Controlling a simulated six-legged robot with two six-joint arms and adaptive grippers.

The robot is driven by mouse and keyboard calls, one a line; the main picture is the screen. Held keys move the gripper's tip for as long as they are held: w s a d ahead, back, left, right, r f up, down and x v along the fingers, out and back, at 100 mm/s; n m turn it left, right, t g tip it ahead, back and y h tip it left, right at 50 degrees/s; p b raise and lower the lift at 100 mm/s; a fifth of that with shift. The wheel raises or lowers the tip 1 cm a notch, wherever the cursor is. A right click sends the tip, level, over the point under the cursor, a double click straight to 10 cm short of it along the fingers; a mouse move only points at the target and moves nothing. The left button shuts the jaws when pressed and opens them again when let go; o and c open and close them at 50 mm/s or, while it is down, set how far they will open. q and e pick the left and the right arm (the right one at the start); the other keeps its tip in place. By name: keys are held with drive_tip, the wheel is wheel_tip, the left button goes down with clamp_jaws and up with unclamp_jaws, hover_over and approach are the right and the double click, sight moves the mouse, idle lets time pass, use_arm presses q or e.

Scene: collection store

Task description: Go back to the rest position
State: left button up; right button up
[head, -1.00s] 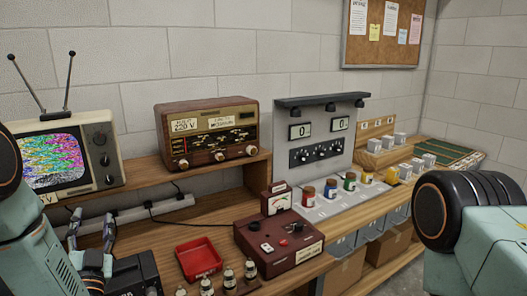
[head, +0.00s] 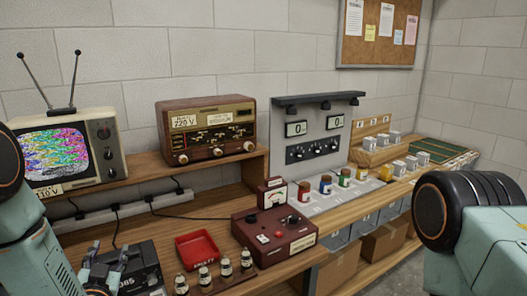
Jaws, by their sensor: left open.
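My left gripper (head: 104,256) is low at the left of the head view, in front of a black box (head: 140,258) on the bench. Its jaws are open, with nothing seen between them. Its lower part is cut off by the frame's bottom edge. My right arm shows at the right edge as a pale green link with a black joint; its gripper is out of view.
The wooden bench holds a red tray (head: 197,248), small bottles (head: 206,279) and a maroon tester (head: 275,236). A television (head: 65,150) and a radio (head: 207,130) stand on the raised shelf. A grey meter panel (head: 312,140) stands right of them.

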use_arm(q)
drive_tip(key=s+d+f+g+h+b, duration=0.1)
drive_tip(key=s+d+f+g, duration=0.15)
drive_tip(key=f, duration=0.45)
drive_tip(key=s+d+f+g+h+b, duration=0.2)
drive_tip(key=s+f, duration=0.2)
drive_tip(key=f, duration=0.2)
drive_tip(key=s+d+f+g+b, duration=0.3)
drive_tip(key=s+f+g+b, duration=0.1)
drive_tip(key=s+f, duration=0.5)
drive_tip(key=s+d+f+g+h+b, duration=0.1)
drive_tip(key=s+f+g+b, duration=0.3)
drive_tip(key=s+f, duration=0.5)
drive_tip(key=s+d+f+g+h+b, duration=0.1)
drive_tip(key=s+d+f+g+b, duration=0.3)
drive_tip(key=s, duration=0.9)
wheel_tip(320, 180, down, 5)
drive_tip(key=shift+s+d+r+n+b, duration=0.1)
drive_tip(key=shift+s+d+n+b, duration=0.25)
drive_tip(key=shift+b, duration=0.85)
drive_tip(key=shift+a, duration=0.1)
drive_tip(key=shift+w, duration=0.15)
